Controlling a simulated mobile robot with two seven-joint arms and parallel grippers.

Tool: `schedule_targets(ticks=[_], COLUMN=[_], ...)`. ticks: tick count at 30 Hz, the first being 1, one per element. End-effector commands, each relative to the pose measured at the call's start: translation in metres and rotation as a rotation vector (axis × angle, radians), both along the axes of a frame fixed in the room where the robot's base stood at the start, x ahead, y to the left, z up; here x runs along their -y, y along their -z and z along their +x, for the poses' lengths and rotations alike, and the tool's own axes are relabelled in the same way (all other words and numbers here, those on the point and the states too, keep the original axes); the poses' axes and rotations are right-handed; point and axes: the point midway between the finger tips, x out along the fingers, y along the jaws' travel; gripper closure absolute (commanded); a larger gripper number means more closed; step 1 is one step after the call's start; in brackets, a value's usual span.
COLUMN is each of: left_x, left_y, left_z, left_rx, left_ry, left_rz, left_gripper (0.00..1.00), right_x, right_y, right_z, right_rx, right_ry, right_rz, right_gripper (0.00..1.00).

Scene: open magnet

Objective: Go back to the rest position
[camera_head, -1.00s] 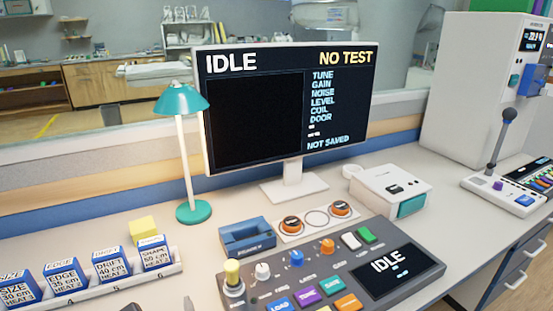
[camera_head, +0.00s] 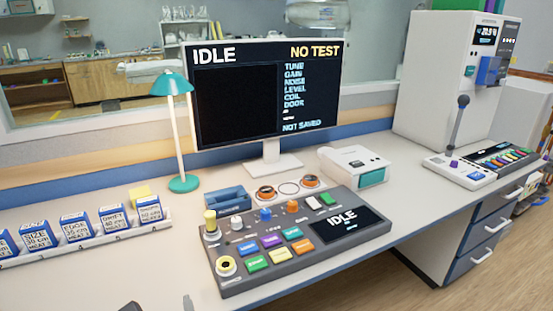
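Two small grey tips show at the bottom edge of the head view, a dark one and a lighter one. They look like the ends of my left gripper (camera_head: 158,304), but too little shows to tell its opening or whether it holds anything. My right gripper is not in view. The control console (camera_head: 290,240) on the desk shows IDLE on its small screen (camera_head: 342,224). The monitor (camera_head: 266,95) reads IDLE, NO TEST and NOT SAVED.
A rack (camera_head: 60,249) of blue labelled blocks stands at the left. A teal lamp (camera_head: 183,183), a blue cradle (camera_head: 227,200) and a white box (camera_head: 353,167) stand behind the console. A lever panel (camera_head: 459,171) is at the right. Floor (camera_head: 440,285) is open at the lower right.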

Motion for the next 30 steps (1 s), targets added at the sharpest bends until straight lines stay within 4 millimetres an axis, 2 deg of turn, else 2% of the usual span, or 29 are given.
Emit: schedule_targets(ticks=[1, 6, 11, 15, 19, 24, 30], left_x=[0.004, 0.019, 0.030, 0.035, 0.034, 0.023, 0.008], left_y=[0.015, 0.061, 0.097, 0.122, 0.140, 0.156, 0.163], left_z=[-0.003, -0.016, -0.034, -0.054, -0.074, -0.101, -0.121], left_rx=[-0.004, 0.007, 0.012, 0.031, 0.068, 0.158, 0.266], left_ry=[-0.010, -0.101, -0.263, -0.463, -0.693, -1.014, -1.271], left_rz=[-0.112, -0.577, -1.014, -1.390, -1.728, -2.118, -2.399], left_gripper=[0.00, 0.00, 0.00, 0.00, 0.00, 0.00, 0.00], right_x=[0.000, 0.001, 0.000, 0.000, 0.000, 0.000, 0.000], right_y=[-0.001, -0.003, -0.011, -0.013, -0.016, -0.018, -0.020], right_z=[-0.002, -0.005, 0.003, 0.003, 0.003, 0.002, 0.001], right_rx=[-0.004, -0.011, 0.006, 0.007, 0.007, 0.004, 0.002], right_ry=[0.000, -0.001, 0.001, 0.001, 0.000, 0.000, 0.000], right_rz=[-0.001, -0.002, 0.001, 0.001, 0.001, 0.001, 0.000], right_gripper=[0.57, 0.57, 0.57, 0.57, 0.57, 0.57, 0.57])
